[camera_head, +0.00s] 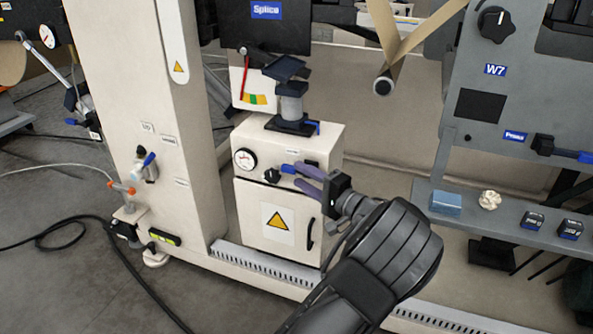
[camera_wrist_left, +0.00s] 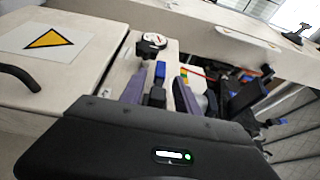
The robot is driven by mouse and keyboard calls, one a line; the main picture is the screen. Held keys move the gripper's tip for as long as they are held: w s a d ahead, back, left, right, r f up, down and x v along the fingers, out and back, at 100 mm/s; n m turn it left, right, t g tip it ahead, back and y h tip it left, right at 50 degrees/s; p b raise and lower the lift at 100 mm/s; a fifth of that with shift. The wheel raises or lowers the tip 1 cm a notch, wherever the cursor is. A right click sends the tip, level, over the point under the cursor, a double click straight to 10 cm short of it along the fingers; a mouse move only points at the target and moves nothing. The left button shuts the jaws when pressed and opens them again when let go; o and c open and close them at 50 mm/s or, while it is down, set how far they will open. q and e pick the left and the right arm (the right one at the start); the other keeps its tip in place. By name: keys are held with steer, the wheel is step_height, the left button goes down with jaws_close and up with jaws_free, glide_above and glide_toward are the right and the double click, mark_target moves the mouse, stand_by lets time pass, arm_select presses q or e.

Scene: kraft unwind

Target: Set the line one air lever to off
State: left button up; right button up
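A blue-handled lever (camera_head: 288,169) sits on the front of the cream cabinet (camera_head: 328,150), to the right of a black knob (camera_head: 272,175) and a round gauge (camera_head: 245,159). Its label is too small to read. My left gripper (camera_head: 298,176) is at this lever, with its purple fingers apart. In the left wrist view, the blue handle (camera_wrist_left: 160,70) shows between the two fingers (camera_wrist_left: 160,80), with visible gaps; contact cannot be told. Another blue-handled lever (camera_head: 149,159) is on the cream post at left. My right gripper is not in view.
The cabinet door has a yellow warning sign (camera_head: 278,222) and a black handle (camera_head: 310,234). A clamp-like device (camera_head: 291,105) stands on the cabinet top. At right, a grey shelf (camera_head: 480,218) holds a blue block and small items. A black cable (camera_head: 110,245) lies on the floor at left.

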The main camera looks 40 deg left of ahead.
arm_select(q)
steer(key=d+p, duration=0.1)
steer(key=d, duration=0.3)
steer(key=shift+s+d, duration=0.15)
steer(key=shift+d, duration=0.2)
